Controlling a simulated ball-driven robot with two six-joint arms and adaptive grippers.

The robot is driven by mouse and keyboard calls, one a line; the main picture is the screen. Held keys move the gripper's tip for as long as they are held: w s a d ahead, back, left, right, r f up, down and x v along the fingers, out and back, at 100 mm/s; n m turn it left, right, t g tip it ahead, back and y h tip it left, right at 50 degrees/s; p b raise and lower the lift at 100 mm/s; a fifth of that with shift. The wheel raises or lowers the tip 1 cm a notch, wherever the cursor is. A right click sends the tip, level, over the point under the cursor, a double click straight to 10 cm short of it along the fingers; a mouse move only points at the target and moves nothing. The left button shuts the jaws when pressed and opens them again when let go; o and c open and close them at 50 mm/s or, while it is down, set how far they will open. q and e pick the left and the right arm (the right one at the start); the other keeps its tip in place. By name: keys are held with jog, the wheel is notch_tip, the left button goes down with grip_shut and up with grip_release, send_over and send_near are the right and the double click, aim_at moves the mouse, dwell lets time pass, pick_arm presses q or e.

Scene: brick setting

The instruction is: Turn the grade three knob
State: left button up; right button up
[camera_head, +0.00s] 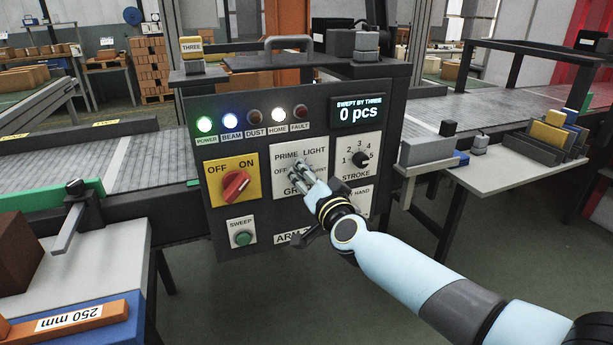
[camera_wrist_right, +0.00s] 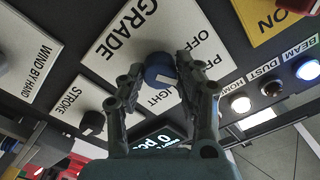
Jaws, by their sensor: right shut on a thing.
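The grade knob (camera_wrist_right: 157,66) is round and dark blue on a white plate lettered GRADE (camera_wrist_right: 121,31), with OFF, PRIME and LIGHT printed around it. My right gripper (camera_wrist_right: 166,72) is shut on this knob, one finger on each side, in the right wrist view. In the head view the gripper (camera_head: 304,179) reaches the plate from the lower right and hides the knob and part of the lettering. A pale mark shows on the knob's lower side in the wrist view, but its exact setting is unclear. My left gripper is not in view.
The dark control panel (camera_head: 262,112) also carries a red switch (camera_head: 236,185) on yellow, a green sweep button (camera_head: 243,238) and a stroke knob (camera_head: 361,159). The display (camera_head: 358,110) reads "SWEPT BY THREE 0 pcs". Power, beam and home lamps are lit. Conveyors run on both sides.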

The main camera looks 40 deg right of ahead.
jog(key=o, duration=1.1)
jog(key=shift+o, duration=0.2)
jog(key=v, duration=1.2)
jog(key=s+a+f+n+g+y+b, duration=0.1)
jog(key=s+f+n+g, duration=0.3)
jog(key=f, duration=0.7)
jog(key=s+a+f+g+y, duration=0.1)
jog(key=s+f, duration=0.5)
jog(key=f, duration=0.5)
jog(key=s+a+f+n+g+y+b, duration=0.1)
jog(key=s+f+n+g, duration=0.2)
jog(key=s+f, duration=0.5)
jog(key=s+f+n+g, duration=0.1)
jog(key=s+f+g, duration=0.2)
jog(key=s+f, duration=0.2)
jog(key=s+f+n+g, duration=0.1)
jog(key=s+f, duration=0.5)
jog(key=s, duration=0.6)
jog(key=s+f+n+g, duration=0.2)
jog(key=s+f+g, duration=0.2)
jog(key=s, duration=0.4)
jog(key=shift+s+d+f+g, duration=0.2)
jog(key=shift+s+f+g, duration=0.15)
jog(key=shift+f, duration=0.4)
